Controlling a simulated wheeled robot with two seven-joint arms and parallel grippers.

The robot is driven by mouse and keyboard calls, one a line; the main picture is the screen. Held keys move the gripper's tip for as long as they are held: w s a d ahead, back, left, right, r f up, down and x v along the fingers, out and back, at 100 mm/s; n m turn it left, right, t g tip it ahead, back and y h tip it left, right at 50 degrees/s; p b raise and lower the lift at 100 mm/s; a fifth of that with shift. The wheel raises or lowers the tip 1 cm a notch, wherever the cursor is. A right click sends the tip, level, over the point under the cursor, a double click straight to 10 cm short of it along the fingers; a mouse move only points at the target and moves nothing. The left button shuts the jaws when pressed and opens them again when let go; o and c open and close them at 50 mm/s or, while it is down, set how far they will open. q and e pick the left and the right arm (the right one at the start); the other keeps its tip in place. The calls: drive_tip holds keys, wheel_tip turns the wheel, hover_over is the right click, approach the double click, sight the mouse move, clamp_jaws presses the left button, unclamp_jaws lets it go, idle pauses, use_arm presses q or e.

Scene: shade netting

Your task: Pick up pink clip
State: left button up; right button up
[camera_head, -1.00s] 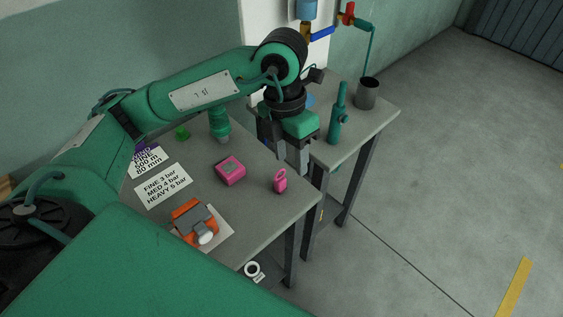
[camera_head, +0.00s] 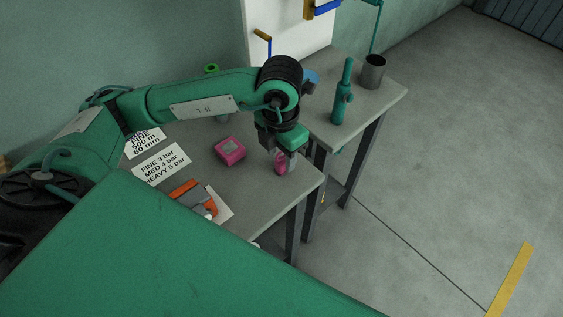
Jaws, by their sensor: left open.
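The pink clip (camera_head: 280,164) stands upright on the grey table, close to its right edge. My left gripper (camera_head: 282,160) points down right over the clip, and its fingers are low beside it. The fingers and gripper body hide the clip's top loop. The left gripper is open; I cannot tell whether a finger touches the clip. My right gripper is not in view.
A pink box with a grey screen (camera_head: 230,151) sits left of the clip. A second table holds a green bottle-like tool (camera_head: 342,95) and a dark cup (camera_head: 373,71).

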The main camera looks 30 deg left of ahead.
sight(282, 160)
use_arm(q)
wheel_tip(282, 160, down, 4)
drive_tip(key=shift+r, duration=0.2)
clamp_jaws()
drive_tip(key=shift+r, duration=0.15)
